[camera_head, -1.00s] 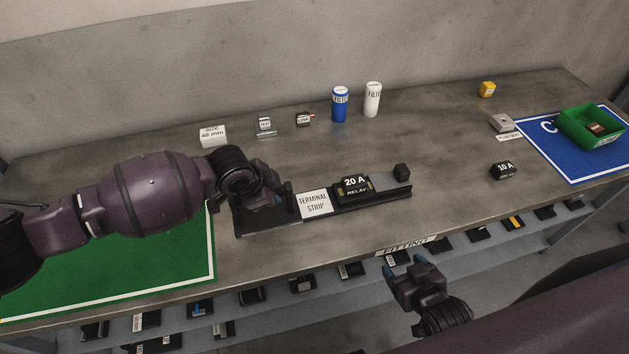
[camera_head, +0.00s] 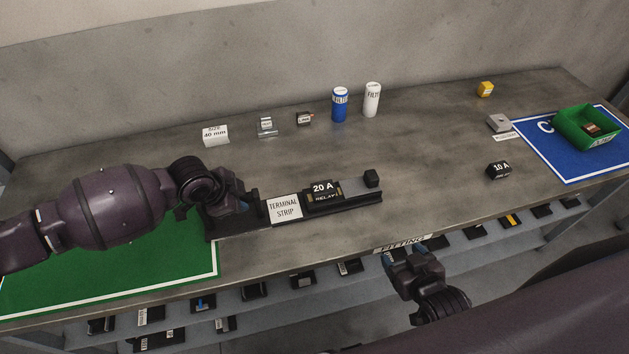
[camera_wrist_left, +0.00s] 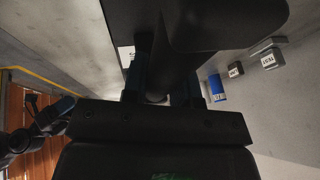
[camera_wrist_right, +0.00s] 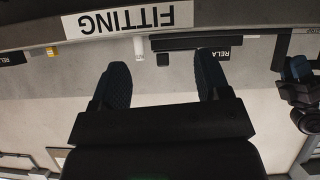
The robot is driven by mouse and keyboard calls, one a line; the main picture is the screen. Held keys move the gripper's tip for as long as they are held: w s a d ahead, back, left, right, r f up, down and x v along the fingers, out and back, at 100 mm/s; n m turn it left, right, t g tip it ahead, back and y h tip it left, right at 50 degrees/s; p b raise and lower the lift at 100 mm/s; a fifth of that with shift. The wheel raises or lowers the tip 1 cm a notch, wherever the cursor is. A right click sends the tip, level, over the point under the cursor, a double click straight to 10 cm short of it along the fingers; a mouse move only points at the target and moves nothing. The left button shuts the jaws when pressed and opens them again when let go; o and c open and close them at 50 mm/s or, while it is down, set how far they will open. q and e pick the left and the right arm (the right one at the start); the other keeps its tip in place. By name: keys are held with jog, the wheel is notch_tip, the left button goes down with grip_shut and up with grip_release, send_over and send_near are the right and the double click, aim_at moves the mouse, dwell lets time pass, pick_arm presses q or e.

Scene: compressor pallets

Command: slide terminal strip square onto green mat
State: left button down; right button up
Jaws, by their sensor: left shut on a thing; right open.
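The terminal strip (camera_head: 284,208) is a long black tray with a white label and a 20 A relay (camera_head: 322,191) seated on it. It lies slightly skewed on the bench, its left end at the right border of the green mat (camera_head: 150,262). My left gripper (camera_head: 245,205) is shut on the strip's left end, on an upright black part. In the left wrist view a dark piece (camera_wrist_left: 170,60) stands between the fingers and hides much. My right gripper (camera_head: 405,255) is open and empty in front of the bench edge; its spread fingers (camera_wrist_right: 160,85) show in the right wrist view.
A 10 A relay (camera_head: 499,170) lies to the right, near the blue mat (camera_head: 560,165) with a green bin (camera_head: 588,140). Blue (camera_head: 340,104) and white (camera_head: 372,99) cylinders and small blocks stand at the back. A shelf below the front edge holds several dark parts.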

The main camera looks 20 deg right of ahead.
pick_arm(q)
jog(key=shift+s+a+f+p, duration=0.1)
jog(key=shift+a+p, duration=0.05)
jog(key=shift+a, duration=0.85)
jog(key=shift+a+f+p, duration=0.15)
jog(key=shift+a+p, duration=0.05)
jog(key=shift+a, duration=0.85)
jog(key=shift+s+a+f+p, duration=0.1)
jog(key=shift+a+p, duration=0.05)
jog(key=shift+a, duration=0.85)
jog(key=c, duration=1.2)
grip_release()
jog(key=o, duration=0.4)
jog(key=shift+w, duration=0.15)
jog(key=shift+d+r, duration=0.15)
jog(key=shift+r, duration=0.05)
jog(key=shift+a+r, duration=0.25)
jog(key=shift+r, duration=0.3)
jog(key=v, duration=1)
jog(key=shift+s+a+r, duration=0.1)
jog(key=shift+s+r, duration=0.15)
jog(key=shift+r, duration=0.1)
